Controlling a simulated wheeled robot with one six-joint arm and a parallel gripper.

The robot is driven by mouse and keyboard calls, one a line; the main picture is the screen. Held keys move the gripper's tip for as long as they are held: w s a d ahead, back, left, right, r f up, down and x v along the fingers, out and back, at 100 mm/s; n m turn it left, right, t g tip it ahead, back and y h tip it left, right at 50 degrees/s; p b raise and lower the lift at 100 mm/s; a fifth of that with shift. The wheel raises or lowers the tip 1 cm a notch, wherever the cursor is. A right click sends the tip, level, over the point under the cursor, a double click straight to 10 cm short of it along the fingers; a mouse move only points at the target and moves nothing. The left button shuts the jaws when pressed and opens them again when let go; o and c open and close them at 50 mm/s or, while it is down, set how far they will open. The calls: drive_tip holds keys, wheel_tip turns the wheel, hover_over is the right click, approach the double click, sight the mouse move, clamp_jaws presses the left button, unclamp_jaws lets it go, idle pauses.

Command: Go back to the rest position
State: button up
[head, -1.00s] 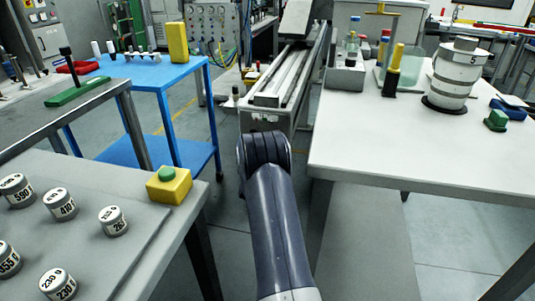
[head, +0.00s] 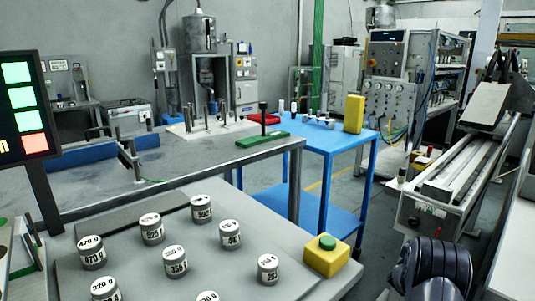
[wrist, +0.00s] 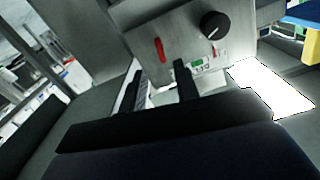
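In the wrist view my gripper (wrist: 160,85) shows two dark fingers set apart, with nothing visible held between them. It points toward a grey metal box (wrist: 195,45) with a black knob and a red handle. The head view does not show my gripper; only part of my dark arm is there, at the lower right, beside the conveyor (head: 468,165).
A grey table with several labelled weights (head: 176,262) and a yellow block with a green button (head: 327,255) fills the front left. A blue table (head: 335,140) stands behind. A screen (head: 22,108) is at the left edge. Floor shows between the tables and conveyor.

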sight(437, 234)
drive_tip(key=shift+b+x, duration=0.45)
drive_tip(key=shift+x, duration=3.05)
drive_tip(key=shift+a, duration=0.1)
drive_tip(key=p+v, duration=0.2)
drive_tip(key=v, duration=0.8)
drive_tip(key=b+x, duration=0.2)
drive_tip(key=x, duration=0.7)
drive_tip(key=shift+w+d, duration=0.15)
drive_tip(key=shift+d, duration=0.1)
drive_tip(key=shift+w+d, duration=0.2)
drive_tip(key=shift+d, duration=0.05)
drive_tip(key=m+b, duration=0.2)
drive_tip(key=m, duration=0.3)
drive_tip(key=shift+f+b, duration=0.1)
drive_tip(key=shift+b, duration=0.25)
drive_tip(key=m+b, duration=0.2)
drive_tip(key=m, duration=0.1)
drive_tip(key=shift+m, duration=0.4)
drive_tip(key=shift+m+b, duration=0.7)
drive_tip(key=shift+m, duration=0.7)
drive_tip(key=shift+a, duration=0.1)
